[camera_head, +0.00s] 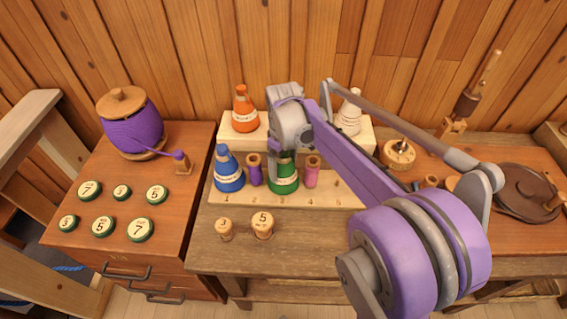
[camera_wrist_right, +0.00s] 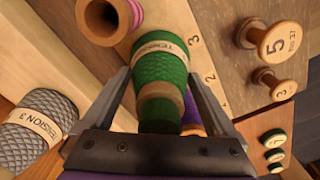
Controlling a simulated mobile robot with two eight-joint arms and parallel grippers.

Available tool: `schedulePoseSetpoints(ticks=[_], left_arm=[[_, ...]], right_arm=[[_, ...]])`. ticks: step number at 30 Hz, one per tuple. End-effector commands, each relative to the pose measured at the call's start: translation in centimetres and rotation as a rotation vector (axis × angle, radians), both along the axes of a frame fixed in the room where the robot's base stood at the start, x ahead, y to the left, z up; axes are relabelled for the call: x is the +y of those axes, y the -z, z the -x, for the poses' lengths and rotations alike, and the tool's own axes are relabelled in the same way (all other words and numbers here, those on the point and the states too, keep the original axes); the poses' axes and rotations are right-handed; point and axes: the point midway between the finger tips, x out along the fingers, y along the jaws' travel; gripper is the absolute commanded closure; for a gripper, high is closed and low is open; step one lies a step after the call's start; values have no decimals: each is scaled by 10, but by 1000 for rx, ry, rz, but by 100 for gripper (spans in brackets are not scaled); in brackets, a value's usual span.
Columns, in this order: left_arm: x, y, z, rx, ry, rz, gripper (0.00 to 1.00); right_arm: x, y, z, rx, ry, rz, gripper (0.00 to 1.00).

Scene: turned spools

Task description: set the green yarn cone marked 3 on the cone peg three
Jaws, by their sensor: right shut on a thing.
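The green yarn cone (camera_head: 284,177) stands upright over place 3 on the front step of the wooden peg rack (camera_head: 325,198). My right gripper (camera_head: 284,160) reaches down on it from above. In the right wrist view the green cone (camera_wrist_right: 163,55), with a pale printed band, lies between the two fingers, and the gripper is shut on it. Its base is close to the board by the numeral 3. The peg is hidden, and I cannot tell whether the base touches the board. My left gripper is not in view.
A blue cone (camera_head: 228,170) and purple spool (camera_head: 255,170) stand left of the green cone, a pink spool (camera_head: 312,170) close right. An orange cone (camera_head: 244,112) and white cone (camera_head: 349,112) stand behind. Two numbered wooden spools (camera_head: 262,225) stand in front.

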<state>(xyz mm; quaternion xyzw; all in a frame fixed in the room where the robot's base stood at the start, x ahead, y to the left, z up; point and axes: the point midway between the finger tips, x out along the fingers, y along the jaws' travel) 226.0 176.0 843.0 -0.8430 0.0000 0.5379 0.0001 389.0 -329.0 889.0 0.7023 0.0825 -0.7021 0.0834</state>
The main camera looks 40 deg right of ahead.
Motion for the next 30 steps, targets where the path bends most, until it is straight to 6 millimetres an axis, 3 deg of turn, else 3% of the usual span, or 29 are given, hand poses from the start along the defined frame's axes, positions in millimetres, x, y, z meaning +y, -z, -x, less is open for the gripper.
schedulePoseSetpoints(ticks=[2, 13, 30], left_arm=[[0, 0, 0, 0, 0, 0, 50], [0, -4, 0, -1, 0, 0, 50], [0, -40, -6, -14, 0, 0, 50]], right_arm=[[0, 0, 0, 0, 0, 0, 0], [0, -4, 0, 0, 0, 0, 0], [0, -50, 0, -1, 0, 1, 0]])
